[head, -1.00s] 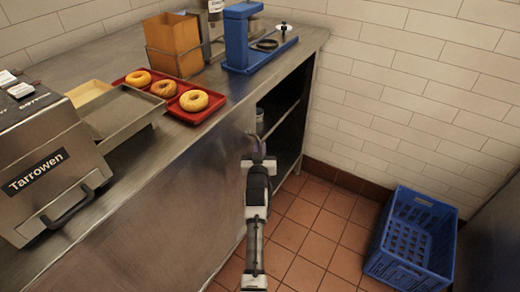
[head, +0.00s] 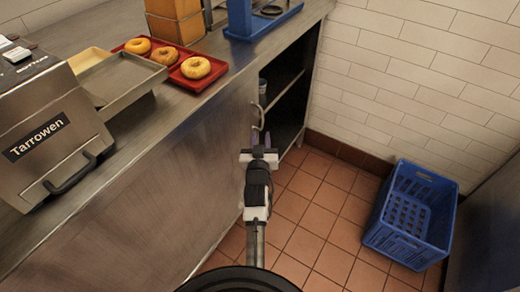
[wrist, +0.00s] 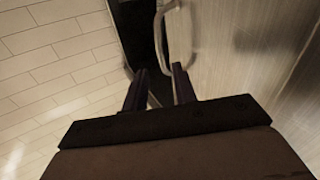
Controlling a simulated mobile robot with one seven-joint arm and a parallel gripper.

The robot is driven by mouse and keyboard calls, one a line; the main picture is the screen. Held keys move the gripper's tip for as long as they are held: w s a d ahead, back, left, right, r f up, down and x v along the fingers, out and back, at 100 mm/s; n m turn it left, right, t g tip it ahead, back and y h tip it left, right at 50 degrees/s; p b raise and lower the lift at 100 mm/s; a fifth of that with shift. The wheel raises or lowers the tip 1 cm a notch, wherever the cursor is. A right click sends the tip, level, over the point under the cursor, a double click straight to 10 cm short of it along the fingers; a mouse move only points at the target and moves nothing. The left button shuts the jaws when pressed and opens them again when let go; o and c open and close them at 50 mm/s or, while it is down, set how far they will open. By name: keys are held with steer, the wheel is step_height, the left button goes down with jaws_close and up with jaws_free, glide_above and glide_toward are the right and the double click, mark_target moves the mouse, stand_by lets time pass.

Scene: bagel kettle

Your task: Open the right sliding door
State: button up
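The right sliding door (head: 222,150) is a brushed steel panel in the counter front. An open gap with dark shelves (head: 287,88) shows to its right. Its pale loop handle (head: 257,116) stands near the panel's right edge, and it also shows in the wrist view (wrist: 166,40). My gripper (head: 264,138) is just below and in front of the handle in the head view. In the wrist view my two dark fingers (wrist: 160,72) are apart, with their tips close to the handle's lower end. I cannot tell whether they touch it. Nothing is held between them.
The steel counter top (head: 190,105) holds a red tray (head: 178,77) with bagels, a metal tray (head: 122,84), a Tarrowen machine (head: 50,125) and a blue stand (head: 262,27). A blue crate (head: 412,215) sits on the tiled floor at right. Floor between is clear.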

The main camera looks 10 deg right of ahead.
steer(key=shift+v, duration=2.2)
